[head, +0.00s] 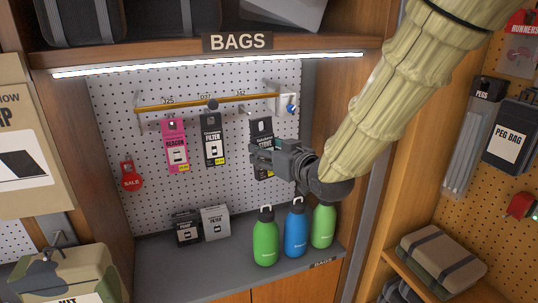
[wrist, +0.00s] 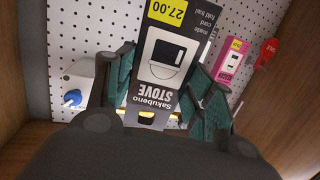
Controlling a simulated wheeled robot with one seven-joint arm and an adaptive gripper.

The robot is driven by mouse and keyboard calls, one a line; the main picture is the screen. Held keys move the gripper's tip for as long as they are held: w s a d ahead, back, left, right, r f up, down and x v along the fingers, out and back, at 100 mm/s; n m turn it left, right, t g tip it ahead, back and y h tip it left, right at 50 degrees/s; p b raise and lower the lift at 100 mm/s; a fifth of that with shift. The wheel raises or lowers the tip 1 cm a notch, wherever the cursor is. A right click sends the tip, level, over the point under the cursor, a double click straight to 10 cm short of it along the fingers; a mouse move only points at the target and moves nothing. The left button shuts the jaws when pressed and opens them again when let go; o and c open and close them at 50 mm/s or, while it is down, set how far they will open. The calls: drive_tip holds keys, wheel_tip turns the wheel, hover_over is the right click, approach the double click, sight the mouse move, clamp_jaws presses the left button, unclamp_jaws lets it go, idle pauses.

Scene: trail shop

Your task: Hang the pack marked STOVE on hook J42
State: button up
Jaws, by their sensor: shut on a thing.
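The dark STOVE pack (head: 261,131) is upright in front of the pegboard, right of the FILTER pack (head: 213,140). My gripper (head: 259,156) is shut on it and covers its middle. In the wrist view the STOVE pack (wrist: 163,62) appears upside down, between the green finger pads of my gripper (wrist: 163,82). Label J42 (head: 240,93) is at the right part of the rail, and a short hook (head: 243,111) shows below it, left of the pack. I cannot tell whether the pack touches that hook.
A pink pack (head: 174,145) hangs left of the FILTER pack. A box with a blue knob (head: 290,105) sits at the rail's right end. Below, several bottles (head: 265,240) and two small boxes (head: 215,222) stand on the shelf. A wooden side panel (head: 340,110) is close on the right.

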drive_tip(key=shift+w+a+p, duration=0.15)
drive_tip(key=shift+w+a, duration=0.15)
drive_tip(key=shift+w, duration=0.65)
drive_tip(key=shift+w+a+p, duration=0.15)
drive_tip(key=shift+w+a, duration=0.2)
drive_tip(key=shift+w, duration=0.55)
drive_tip(key=shift+w+a+p, duration=0.15)
drive_tip(key=shift+w+a, duration=0.15)
drive_tip(key=shift+w, duration=0.65)
drive_tip(key=shift+w+a, duration=0.25)
drive_tip(key=shift+w, duration=0.5)
drive_tip(key=shift+w+a+b, duration=0.15)
drive_tip(key=shift+w+a, duration=0.1)
drive_tip(key=shift+w, duration=0.45)
drive_tip(key=shift+w+a+b, duration=0.15)
drive_tip(key=shift+w+a, duration=0.1)
drive_tip(key=shift+w, duration=0.4)
drive_tip(key=shift+w, duration=0.15)
drive_tip(key=shift+w+a+f, duration=0.15)
drive_tip(key=shift+w, duration=0.3)
drive_tip(key=shift+w+f+b, duration=0.1)
drive_tip(key=shift+f+b, duration=0.3)
drive_tip(key=shift+b, duration=0.15)
